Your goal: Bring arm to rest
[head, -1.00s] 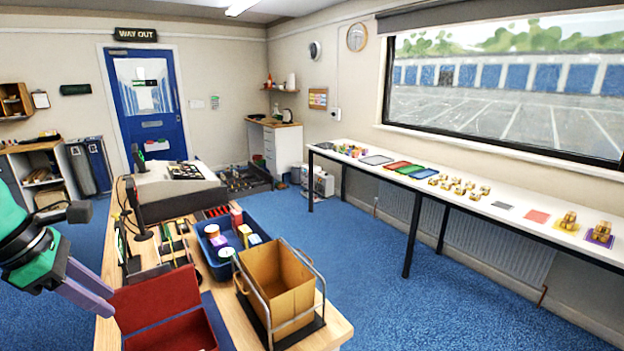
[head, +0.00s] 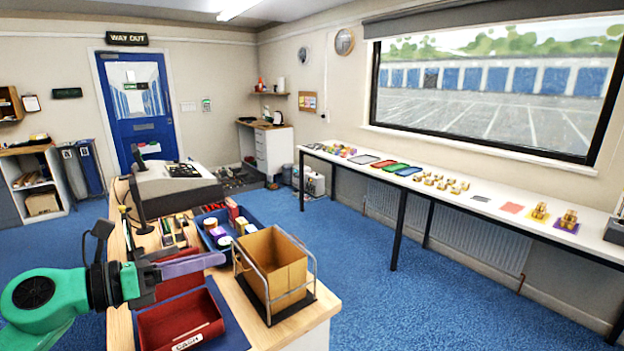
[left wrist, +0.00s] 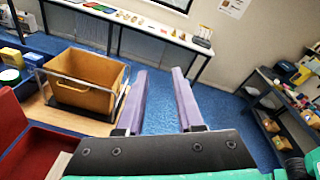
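My left arm, green and black, comes in from the left in the head view. My left gripper (head: 205,262) has two long purple fingers and points right, in front of the open red cash box (head: 180,322) and the wooden counter. In the left wrist view the gripper (left wrist: 158,72) has its fingers apart, with only blue carpet showing between them. It is open and empty. My right arm and gripper are not in view.
An open brown carton (head: 272,264) stands in a metal frame on the counter, just right of my left gripper. A blue tray (head: 228,215) of tapes lies behind. A long white bench (head: 440,189) runs under the window. Blue carpet between is clear.

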